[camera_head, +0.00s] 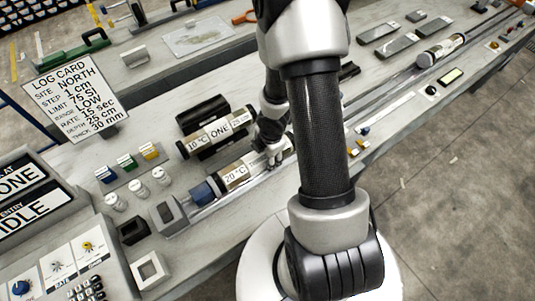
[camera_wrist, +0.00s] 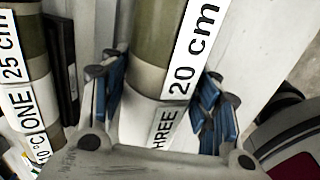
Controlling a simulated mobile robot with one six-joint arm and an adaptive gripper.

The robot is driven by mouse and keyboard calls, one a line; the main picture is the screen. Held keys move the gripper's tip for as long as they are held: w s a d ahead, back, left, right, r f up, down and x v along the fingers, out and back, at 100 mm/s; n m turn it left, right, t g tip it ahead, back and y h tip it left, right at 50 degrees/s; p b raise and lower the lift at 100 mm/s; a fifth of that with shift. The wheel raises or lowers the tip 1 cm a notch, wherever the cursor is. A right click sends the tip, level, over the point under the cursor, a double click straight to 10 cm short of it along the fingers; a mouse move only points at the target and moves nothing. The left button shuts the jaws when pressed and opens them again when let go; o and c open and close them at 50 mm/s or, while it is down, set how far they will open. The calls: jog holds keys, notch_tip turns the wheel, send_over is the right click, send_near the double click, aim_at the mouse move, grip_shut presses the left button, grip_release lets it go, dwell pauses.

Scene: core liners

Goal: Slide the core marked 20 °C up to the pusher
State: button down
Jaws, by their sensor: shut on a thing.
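The core marked 20 °C (camera_head: 236,174) lies in the front rail, its left end close to a dark blue cylinder, apparently the pusher (camera_head: 204,192). I cannot tell whether the two touch. My gripper (camera_head: 274,152) is at the core's right part, partly hidden behind my arm. In the wrist view, my gripper (camera_wrist: 165,110) is shut on a core (camera_wrist: 150,80) labelled THREE and 20 cm, with a blue pad on each side. It appears to be the same core; its 20 °C mark is not visible there.
A core marked 10 °C and ONE (camera_head: 208,140) lies in a black cradle just behind; it also shows in the wrist view (camera_wrist: 38,85). A grey block (camera_head: 168,216) stands left of the blue cylinder. Another core (camera_head: 441,50) lies far along the rail. A log card (camera_head: 78,95) stands behind.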

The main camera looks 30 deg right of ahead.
jog(key=shift+a+f, duration=0.1)
jog(key=shift+a, duration=0.45)
jog(key=shift+s, duration=0.1)
jog(key=c, duration=0.9)
grip_release()
jog(key=shift+a, duration=0.2)
jog(key=shift+o, duration=0.5)
jog(key=shift+a, duration=0.3)
jog(key=o, duration=0.3)
jog(key=shift+d, duration=0.25)
jog(key=shift+d, duration=0.15)
